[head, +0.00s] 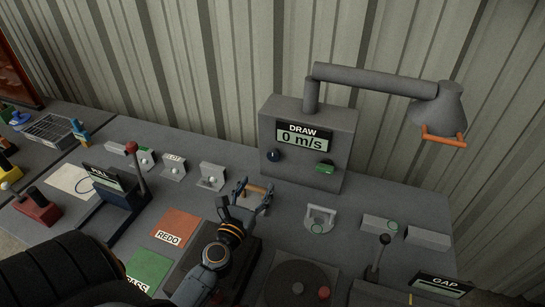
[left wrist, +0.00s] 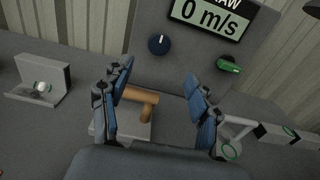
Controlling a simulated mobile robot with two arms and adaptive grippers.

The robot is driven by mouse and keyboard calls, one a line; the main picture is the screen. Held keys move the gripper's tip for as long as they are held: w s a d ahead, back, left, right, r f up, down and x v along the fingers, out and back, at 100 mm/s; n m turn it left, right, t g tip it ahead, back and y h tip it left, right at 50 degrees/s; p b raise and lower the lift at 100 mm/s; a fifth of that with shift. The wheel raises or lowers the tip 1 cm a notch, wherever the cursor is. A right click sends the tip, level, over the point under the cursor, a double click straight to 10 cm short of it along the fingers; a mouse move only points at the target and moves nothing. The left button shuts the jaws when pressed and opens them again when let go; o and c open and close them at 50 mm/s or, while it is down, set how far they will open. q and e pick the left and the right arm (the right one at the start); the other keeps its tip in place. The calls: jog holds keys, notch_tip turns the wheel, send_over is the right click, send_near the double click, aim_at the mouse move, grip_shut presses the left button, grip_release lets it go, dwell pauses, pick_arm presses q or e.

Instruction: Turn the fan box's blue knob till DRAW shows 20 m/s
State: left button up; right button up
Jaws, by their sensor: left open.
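The grey fan box (head: 340,165) stands at the back of the bench by the wall. Its DRAW display (head: 304,138) reads 0 m/s, and the same display shows in the left wrist view (left wrist: 207,17). The blue knob (head: 273,155) is on its front face at lower left; in the left wrist view the knob (left wrist: 159,44) has a white mark near its top. A green switch (head: 325,167) is to its right. My left gripper (head: 255,189) is open, in front of and below the knob, apart from it. In the left wrist view its fingers (left wrist: 160,82) are spread. My right gripper is not in view.
A tan handle on a light block (left wrist: 138,100) is below and between my left fingers in the wrist view. A grey lamp arm (head: 375,79) extends right from the box top. Grey brackets (head: 212,178) stand left. Orange REDO (head: 176,228) and green mats lie in front.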

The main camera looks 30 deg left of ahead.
aim_at(273, 156)
pick_arm(q)
jog(key=p+x, duration=0.1)
jog(key=x, duration=1)
jog(key=shift+w, duration=0.35)
jog(key=shift+c, duration=0.2)
jog(key=c, duration=1.1)
